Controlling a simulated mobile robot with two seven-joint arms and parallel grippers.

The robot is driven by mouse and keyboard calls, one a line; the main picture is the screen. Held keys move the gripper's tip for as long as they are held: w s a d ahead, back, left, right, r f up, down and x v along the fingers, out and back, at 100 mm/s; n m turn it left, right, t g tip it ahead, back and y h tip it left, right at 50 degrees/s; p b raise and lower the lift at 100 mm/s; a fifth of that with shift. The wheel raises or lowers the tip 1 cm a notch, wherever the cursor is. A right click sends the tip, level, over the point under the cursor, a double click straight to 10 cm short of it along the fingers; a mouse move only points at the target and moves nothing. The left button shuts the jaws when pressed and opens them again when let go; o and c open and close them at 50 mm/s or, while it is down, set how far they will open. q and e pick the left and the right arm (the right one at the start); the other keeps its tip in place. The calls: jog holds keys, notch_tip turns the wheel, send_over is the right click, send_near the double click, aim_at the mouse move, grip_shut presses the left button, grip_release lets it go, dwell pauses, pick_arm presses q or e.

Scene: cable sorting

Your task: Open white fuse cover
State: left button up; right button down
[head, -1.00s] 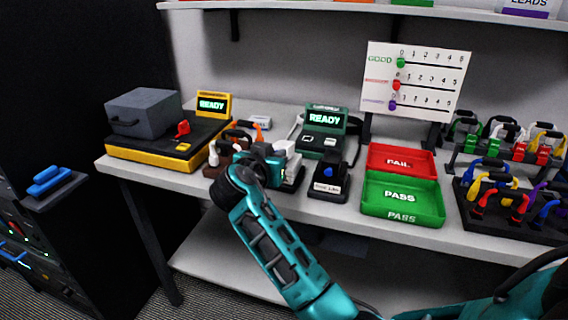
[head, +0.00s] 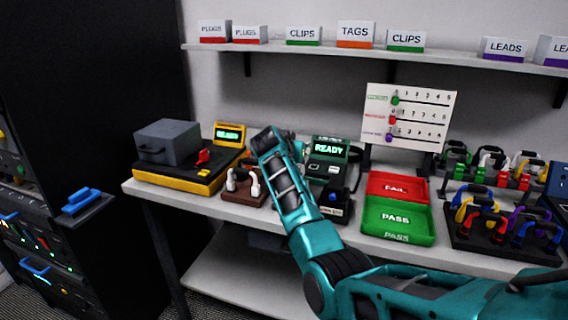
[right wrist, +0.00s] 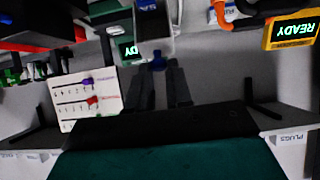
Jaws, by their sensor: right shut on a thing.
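In the right wrist view a pale, whitish box-like frame (right wrist: 153,42), which looks like the white fuse cover, is at the top middle. A small blue tab (right wrist: 158,62) shows at its near edge. My right gripper (right wrist: 159,68) has its dark fingers on either side of this tab and is shut on it. Part of the frame is cut off by the picture's top edge. In the head view my right arm reaches over the bench beside the green READY tester, and its wrist hides the cover and the fingertips. My left gripper is not in view.
A brown stand (head: 243,186) with white-ended leads and a yellow-black tester (head: 180,177) are left of my arm. Red FAIL (head: 397,186) and green PASS (head: 397,219) trays are to the right. Cable racks (head: 505,222) stand farther right. A shelf (head: 450,62) runs above.

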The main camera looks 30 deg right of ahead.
jog(key=shift+w+d+r, duration=0.4)
jog(key=shift+w+d, duration=0.05)
jog(key=shift+d, duration=0.15)
jog(key=shift+w+d+r, duration=0.4)
jog(key=shift+d, duration=0.2)
jog(key=shift+w+d+f+g+y, duration=0.15)
jog(key=shift+w+d+g+y, duration=0.65)
jog(key=shift+d+y, duration=0.15)
jog(key=shift+w+d, duration=0.1)
jog(key=c, duration=1.5)
grip_release()
jog(key=o, duration=0.4)
jog(key=shift+f, duration=0.2)
jog(key=shift+o, duration=0.2)
jog(key=shift+a+f+y, duration=0.1)
jog(key=shift+a+y, duration=0.1)
jog(key=shift+y, duration=0.05)
jog(key=shift+a, duration=0.1)
